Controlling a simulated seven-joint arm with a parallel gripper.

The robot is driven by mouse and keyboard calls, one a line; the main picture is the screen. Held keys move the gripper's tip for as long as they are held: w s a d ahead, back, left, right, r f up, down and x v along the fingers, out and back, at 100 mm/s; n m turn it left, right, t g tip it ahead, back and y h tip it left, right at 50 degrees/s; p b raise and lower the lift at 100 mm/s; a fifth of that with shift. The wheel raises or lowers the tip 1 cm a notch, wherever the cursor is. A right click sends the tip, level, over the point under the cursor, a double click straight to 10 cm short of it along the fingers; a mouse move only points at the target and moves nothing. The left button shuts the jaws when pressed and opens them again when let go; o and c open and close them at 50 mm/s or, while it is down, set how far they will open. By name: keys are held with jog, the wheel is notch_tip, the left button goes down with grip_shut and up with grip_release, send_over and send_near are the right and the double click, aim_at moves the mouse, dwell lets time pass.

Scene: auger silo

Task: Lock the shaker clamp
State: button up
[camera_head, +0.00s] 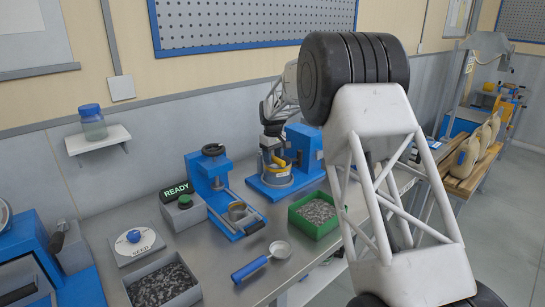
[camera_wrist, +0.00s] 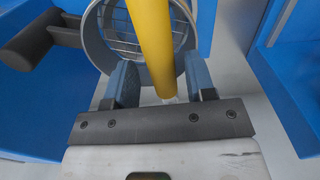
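The shaker is a blue machine (camera_head: 305,145) at the back of the bench, with a round metal sieve cup on its base (camera_head: 270,190). The cup's grey ring and wire mesh (camera_wrist: 112,28) fill the top of the wrist view. The yellow clamp lever (camera_wrist: 150,35) crosses in front of the ring and its lower end lies between my fingers. A yellow part (camera_head: 277,161) shows over the cup in the head view. My gripper (camera_wrist: 162,82) is open around the lever, with small gaps visible beside it. My arm partly hides the shaker in the head view.
A blue stand (camera_head: 208,170) and a READY display (camera_head: 177,190) stand left of the shaker. A green tray of grey grains (camera_head: 315,216) is to its front right. A blue-handled scoop (camera_head: 252,269) lies near the front edge. A dark handle (camera_wrist: 35,40) sits close by my left finger.

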dwell(0.3)
jog(key=shift+r, duration=3.9)
jog(key=shift+s+d+r, duration=0.3)
jog(key=shift+s+r, duration=0.05)
jog(key=shift+s, duration=0.05)
jog(key=s+d+r+m, duration=0.2)
jog(key=s+d+r, duration=0.3)
jog(key=s, duration=0.5)
jog(key=s+d+r+m+t, duration=0.1)
jog(key=s+d+r, duration=0.2)
jog(key=s+d, duration=0.5)
jog(key=s+d+r+m, duration=0.2)
jog(key=s+d+r, duration=0.2)
jog(key=s, duration=0.8)
jog(key=s+d+f+m, duration=0.1)
jog(key=s+d+f, duration=0.2)
jog(key=s, duration=0.9)
jog(key=s+d+f+m+t, duration=0.1)
jog(key=s+d+f+m, duration=0.1)
jog(key=s, duration=1)
jog(key=s+d+f+m, duration=0.1)
jog(key=s+d+f, duration=0.2)
jog(key=s, duration=0.9)
jog(key=shift+d+f+t, duration=0.3)
jog(key=shift+d+f, duration=0.05)
jog(key=shift+d, duration=0.05)
